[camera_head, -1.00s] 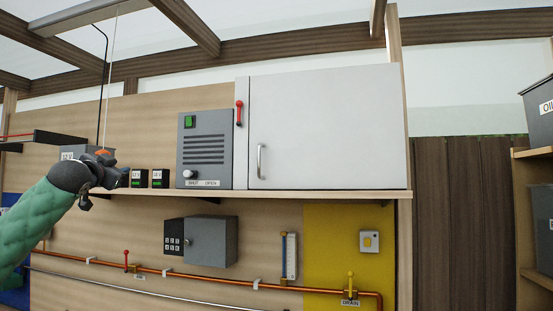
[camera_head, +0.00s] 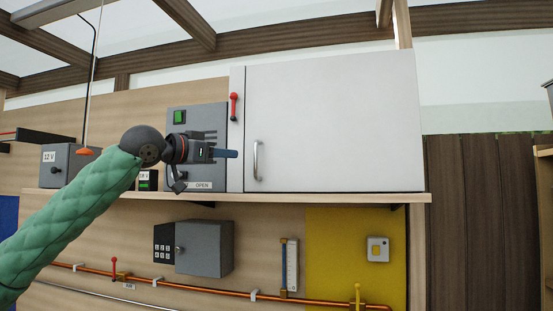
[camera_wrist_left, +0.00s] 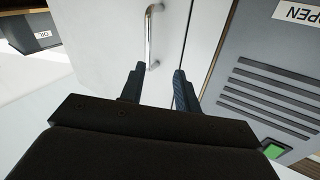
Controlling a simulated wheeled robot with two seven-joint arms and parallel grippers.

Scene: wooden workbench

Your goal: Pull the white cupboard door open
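The white cupboard door (camera_head: 335,120) is shut, above the shelf in the head view. Its vertical metal handle (camera_head: 256,160) is near the door's left edge. My left gripper (camera_head: 233,154) is a little left of the handle, in front of the grey panel's right side. In the left wrist view the door (camera_wrist_left: 110,40) and handle (camera_wrist_left: 150,36) are ahead of the gripper (camera_wrist_left: 157,82). Its two dark fingers are apart with nothing between them. The handle's end shows just beyond the fingertips, not between them. My right gripper is not in view.
A grey vented panel (camera_head: 213,118) stands left of the cupboard, behind my left gripper. A red lever (camera_head: 234,105) is on the cupboard's left frame. The wooden shelf (camera_head: 330,198) runs below. A 12 V box (camera_head: 62,165) stands farther left.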

